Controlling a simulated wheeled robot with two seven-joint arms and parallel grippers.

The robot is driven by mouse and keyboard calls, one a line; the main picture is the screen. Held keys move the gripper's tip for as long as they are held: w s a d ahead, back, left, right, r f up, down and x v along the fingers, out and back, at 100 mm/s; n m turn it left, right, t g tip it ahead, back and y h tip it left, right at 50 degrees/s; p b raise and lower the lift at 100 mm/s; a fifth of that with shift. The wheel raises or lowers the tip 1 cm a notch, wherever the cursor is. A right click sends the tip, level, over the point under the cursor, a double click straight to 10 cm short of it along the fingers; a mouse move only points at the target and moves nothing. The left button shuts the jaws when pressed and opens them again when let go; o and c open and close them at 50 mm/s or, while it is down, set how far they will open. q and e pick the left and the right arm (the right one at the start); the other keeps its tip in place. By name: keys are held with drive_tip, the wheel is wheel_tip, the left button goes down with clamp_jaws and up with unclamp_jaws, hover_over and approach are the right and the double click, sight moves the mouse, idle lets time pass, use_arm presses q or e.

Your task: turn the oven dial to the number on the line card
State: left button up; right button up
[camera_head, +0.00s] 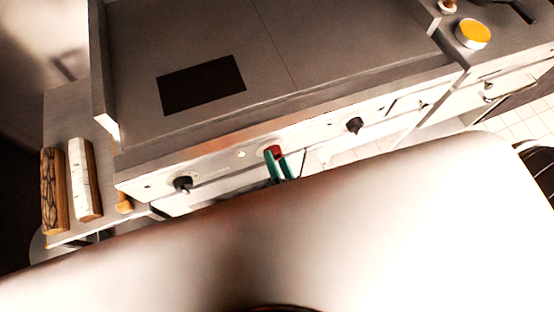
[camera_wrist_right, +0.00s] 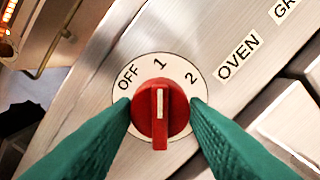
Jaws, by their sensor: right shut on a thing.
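The red oven dial (camera_wrist_right: 160,113) sits on a white round plate marked OFF, 1 and 2, beside an OVEN label (camera_wrist_right: 238,57). Its white mark points straight up in the right wrist view, at the 1. The dial is also a small red spot on the front panel in the head view (camera_head: 272,151). My right gripper (camera_wrist_right: 159,108) has its green fingers on either side of the dial and is shut on it; it also shows in the head view (camera_head: 279,166). I cannot make out a line card in either view. My left gripper is not in view.
Black knobs (camera_head: 183,184) (camera_head: 354,125) sit on the panel either side of the red dial. The steel range top (camera_head: 300,40) has a dark rectangle (camera_head: 201,84). Two long blocks, one patterned brown (camera_head: 54,190) and one pale (camera_head: 84,180), lie left. A yellow-topped container (camera_head: 473,33) stands right.

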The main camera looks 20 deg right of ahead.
drive_tip(key=o, duration=1)
drive_tip(key=s, duration=0.4)
drive_tip(key=s+b, duration=0.1)
drive_tip(key=s, duration=0.3)
drive_tip(key=s+b, duration=0.1)
drive_tip(key=s, duration=0.3)
drive_tip(key=shift+d, duration=0.25)
